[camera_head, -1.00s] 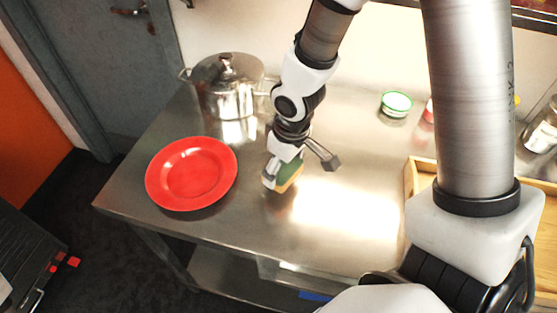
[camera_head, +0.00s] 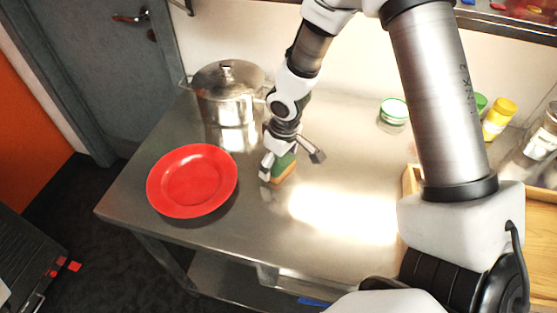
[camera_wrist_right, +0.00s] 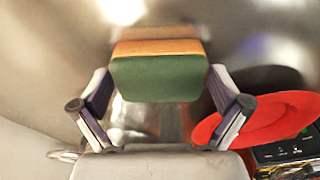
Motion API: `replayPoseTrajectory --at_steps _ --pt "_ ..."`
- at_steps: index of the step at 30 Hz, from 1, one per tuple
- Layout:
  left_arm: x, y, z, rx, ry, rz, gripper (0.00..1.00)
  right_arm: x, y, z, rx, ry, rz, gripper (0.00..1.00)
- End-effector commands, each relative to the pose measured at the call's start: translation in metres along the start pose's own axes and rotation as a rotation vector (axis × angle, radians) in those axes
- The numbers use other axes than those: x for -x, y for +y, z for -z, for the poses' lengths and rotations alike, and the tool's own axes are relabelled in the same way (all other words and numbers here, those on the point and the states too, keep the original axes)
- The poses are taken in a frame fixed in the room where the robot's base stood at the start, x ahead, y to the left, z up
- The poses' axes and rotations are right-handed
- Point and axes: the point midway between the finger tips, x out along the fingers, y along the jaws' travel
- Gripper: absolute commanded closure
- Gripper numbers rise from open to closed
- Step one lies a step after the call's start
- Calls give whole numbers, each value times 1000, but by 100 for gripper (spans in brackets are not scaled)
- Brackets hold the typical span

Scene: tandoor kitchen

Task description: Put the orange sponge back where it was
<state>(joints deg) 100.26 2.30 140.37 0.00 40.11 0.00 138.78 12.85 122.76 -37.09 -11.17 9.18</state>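The sponge (camera_head: 285,163), green on one layer and orange on the other, is above or on the steel counter left of its middle; I cannot tell whether it touches the counter. My right gripper (camera_head: 291,166) reaches down around it from the back, its fingers spread wide. In the right wrist view the sponge (camera_wrist_right: 158,78) sits centred between the fingertips of the gripper (camera_wrist_right: 160,85), which appear to press its two ends. In the head view some space shows beside the right finger, so contact there is not clear. My left gripper is not in view.
A red plate (camera_head: 192,182) lies to the left of the sponge, and a lidded steel pot (camera_head: 226,100) stands behind. A green-rimmed white container (camera_head: 393,111) stands at the back right. A wooden tray (camera_head: 410,180) is at the right. The steel counter (camera_head: 335,205) in between is clear.

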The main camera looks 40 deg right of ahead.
Motion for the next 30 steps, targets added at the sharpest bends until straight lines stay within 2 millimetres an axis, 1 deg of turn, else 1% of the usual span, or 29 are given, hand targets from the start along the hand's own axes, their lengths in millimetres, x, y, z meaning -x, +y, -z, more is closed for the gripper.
replayPoseTrajectory --at_steps 6,10,11,14,18,22,24,26,30 --pt "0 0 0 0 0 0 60 0 0 0 0 0 0 0" --pt "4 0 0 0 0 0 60 9 0 1 1 2 -1 0" --pt "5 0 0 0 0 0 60 13 0 1 1 3 -1 0" --pt "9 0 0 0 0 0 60 35 0 1 0 5 -1 0" --pt "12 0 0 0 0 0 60 72 0 2 -1 6 -1 0" --pt "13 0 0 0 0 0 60 101 0 1 -1 5 -1 0" --pt "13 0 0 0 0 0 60 112 0 1 1 4 -2 0" --pt "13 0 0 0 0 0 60 118 0 1 -1 2 -1 0" --pt "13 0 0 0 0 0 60 122 0 0 0 0 0 0"
